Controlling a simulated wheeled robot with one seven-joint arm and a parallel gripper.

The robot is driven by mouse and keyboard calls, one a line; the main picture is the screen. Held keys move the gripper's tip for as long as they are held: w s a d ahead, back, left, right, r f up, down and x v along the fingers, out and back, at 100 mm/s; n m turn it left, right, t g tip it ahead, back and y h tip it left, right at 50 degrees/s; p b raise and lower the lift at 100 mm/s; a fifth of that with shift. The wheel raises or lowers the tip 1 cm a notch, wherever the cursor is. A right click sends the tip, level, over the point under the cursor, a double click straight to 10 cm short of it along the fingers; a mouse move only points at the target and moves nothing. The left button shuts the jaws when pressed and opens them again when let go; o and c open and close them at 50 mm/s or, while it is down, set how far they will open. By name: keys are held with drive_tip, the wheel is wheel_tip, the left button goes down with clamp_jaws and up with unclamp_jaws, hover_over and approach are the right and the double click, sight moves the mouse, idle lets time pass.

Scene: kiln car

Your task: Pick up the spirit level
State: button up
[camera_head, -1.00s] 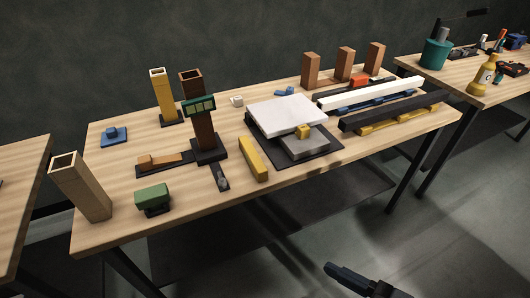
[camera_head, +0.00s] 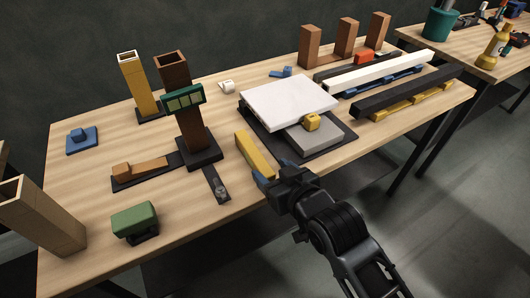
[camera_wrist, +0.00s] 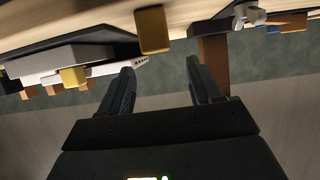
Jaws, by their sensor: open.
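The spirit level appears to be the yellow bar (camera_head: 251,153) lying near the front edge of the wooden table, between the brown column and the white slab. In the wrist view its yellow end (camera_wrist: 153,30) shows at the top, ahead of and between the two fingers. My gripper (camera_head: 275,172) is at the table's front edge, close to the bar's near end. In the wrist view the gripper (camera_wrist: 160,67) is open with nothing between its fingers. The near end of the bar is partly hidden by a finger in the head view.
Right of the bar, a white slab (camera_head: 288,98) and grey block with a yellow knob (camera_head: 311,122) sit on a dark board. Left are a brown column (camera_head: 190,125) with a green gauge and a dark strip (camera_head: 215,186). A green block (camera_head: 134,221) lies front left.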

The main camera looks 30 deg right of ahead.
sight(260, 161)
drive_tip(key=x, duration=0.3)
drive_tip(key=shift+w+d, duration=0.1)
drive_tip(key=shift+w, duration=0.05)
drive_tip(key=shift+p+x, duration=0.45)
drive_tip(key=shift+x, duration=1.8)
drive_tip(key=shift+f, duration=0.15)
drive_tip(key=shift+c, duration=0.5)
clamp_jaws()
